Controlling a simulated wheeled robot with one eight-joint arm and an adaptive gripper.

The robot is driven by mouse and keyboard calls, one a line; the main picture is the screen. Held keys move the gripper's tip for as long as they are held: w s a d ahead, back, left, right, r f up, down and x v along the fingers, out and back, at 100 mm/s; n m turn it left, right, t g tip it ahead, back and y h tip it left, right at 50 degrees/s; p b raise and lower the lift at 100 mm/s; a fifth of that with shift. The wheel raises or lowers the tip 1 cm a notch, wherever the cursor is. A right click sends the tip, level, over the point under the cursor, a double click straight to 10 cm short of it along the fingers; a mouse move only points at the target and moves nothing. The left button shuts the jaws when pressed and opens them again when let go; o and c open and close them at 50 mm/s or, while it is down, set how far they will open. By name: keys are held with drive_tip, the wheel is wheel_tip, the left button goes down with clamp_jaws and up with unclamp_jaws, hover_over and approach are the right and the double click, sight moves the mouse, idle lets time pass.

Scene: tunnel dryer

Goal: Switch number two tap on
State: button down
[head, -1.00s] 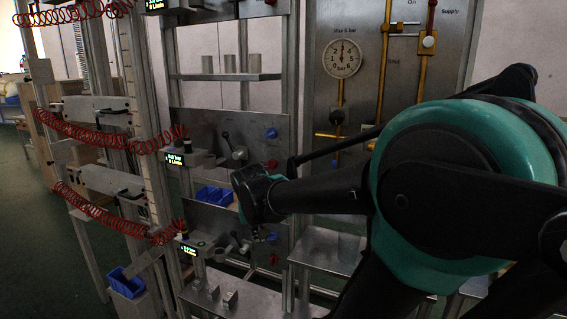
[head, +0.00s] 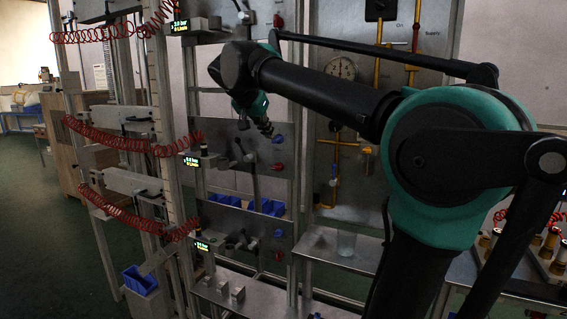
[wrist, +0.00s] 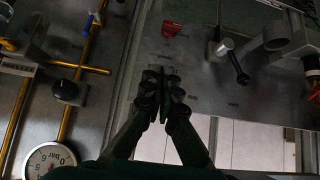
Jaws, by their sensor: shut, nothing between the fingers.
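My gripper (head: 264,127) is in front of the upper part of the middle panel (head: 218,180). In the wrist view its fingers (wrist: 163,75) are together and empty, over the panel face. The middle panel's lever tap (head: 246,155) has a dark handle; a lever tap with a black-tipped handle (wrist: 241,75) shows right of the fingers in the wrist view, apart from them. A blue knob (head: 278,139) and a red knob (head: 277,167) are on the panel's right side. Similar lever taps are on the panels above (head: 244,15) and below (head: 240,241). I cannot read any tap numbers.
A gauge board with a round dial (head: 341,68) and yellow pipes stands to the right; its dial also shows in the wrist view (wrist: 50,162). Red coiled hoses (head: 110,138) hang at the left. Blue bins (head: 265,206) sit below the middle panel. Open floor lies far left.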

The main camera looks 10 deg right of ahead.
drive_tip(key=shift+f, duration=0.1)
hover_over(281, 166)
drive_tip(key=s+a, duration=0.1)
drive_tip(key=s, duration=0.1)
drive_tip(key=f, duration=0.6)
drive_tip(key=shift+s+a+f, duration=0.1)
drive_tip(key=shift+a+f, duration=0.1)
drive_tip(key=shift+f, duration=0.2)
wheel_tip(281, 166, down, 3)
drive_tip(key=shift+f, duration=0.6)
drive_tip(key=shift+d, duration=0.1)
drive_tip(key=shift+m+t+y, duration=0.4)
drive_tip(key=shift+t, duration=0.1)
drive_tip(key=shift+s+d+f+y, duration=0.1)
drive_tip(key=shift+d+y, duration=0.05)
drive_tip(key=shift+y, duration=0.25)
